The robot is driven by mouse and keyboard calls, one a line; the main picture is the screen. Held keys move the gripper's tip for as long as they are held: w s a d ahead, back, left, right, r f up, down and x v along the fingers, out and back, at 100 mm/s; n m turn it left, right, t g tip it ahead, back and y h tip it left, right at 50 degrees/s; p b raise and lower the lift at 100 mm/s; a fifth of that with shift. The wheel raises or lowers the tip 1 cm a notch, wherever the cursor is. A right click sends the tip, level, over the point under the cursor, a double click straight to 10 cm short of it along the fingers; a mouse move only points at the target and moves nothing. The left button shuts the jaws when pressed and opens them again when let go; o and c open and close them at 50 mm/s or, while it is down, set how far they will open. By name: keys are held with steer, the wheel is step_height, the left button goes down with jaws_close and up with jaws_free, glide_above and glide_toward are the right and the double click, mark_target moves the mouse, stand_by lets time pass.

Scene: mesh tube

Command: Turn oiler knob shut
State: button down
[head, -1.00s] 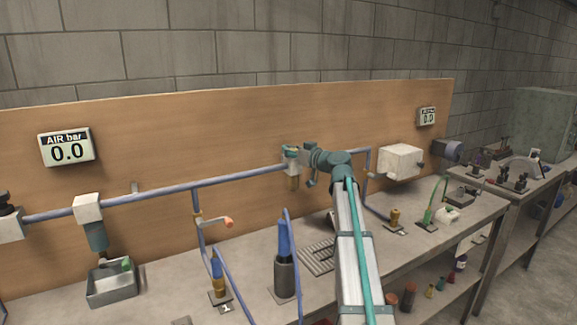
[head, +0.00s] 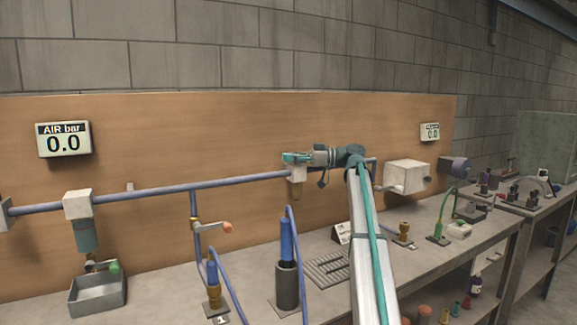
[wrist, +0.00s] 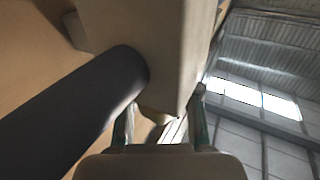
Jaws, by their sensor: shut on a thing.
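The oiler is a pale block (head: 297,174) on the blue pipe, with an amber bowl (head: 295,191) hanging below it. My gripper (head: 294,157) reaches in from the right at the top of the block and is shut on the oiler knob. The knob is mostly hidden by the fingers in the head view. In the wrist view the two teal fingers (wrist: 161,118) stand apart beside the pale block (wrist: 165,45), with a small pale part between them. I cannot tell the knob's angle.
The blue pipe (head: 160,191) runs left along the wooden backboard (head: 200,130). A valve with an orange-tipped handle (head: 227,228) and a blue-topped cylinder (head: 287,270) stand left of my arm. The air display (head: 63,140) reads 0.0. A white box (head: 407,175) is at right.

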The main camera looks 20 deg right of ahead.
steer(key=shift+s+d+r+n+g+y, duration=0.15)
steer(key=shift+n+g+y, duration=0.15)
steer(key=shift+n+g, duration=0.6)
steer(key=shift+s+a+f+n+g+y, duration=0.1)
steer(key=shift+n+g+y, duration=0.3)
steer(key=shift+g, duration=0.8)
steer(key=shift+r, duration=0.1)
steer(key=shift+d, duration=0.1)
steer(key=c, duration=1.4)
jaws_free()
steer(key=shift+c, duration=0.2)
steer(key=shift+o, duration=1.2)
steer(key=shift+s+d, duration=0.1)
steer(key=shift+d, duration=0.2)
steer(key=shift+a, duration=0.2)
steer(key=s+d, duration=0.1)
steer(key=d, duration=1.1)
steer(key=shift+s, duration=0.25)
steer(key=shift+a+r, duration=0.1)
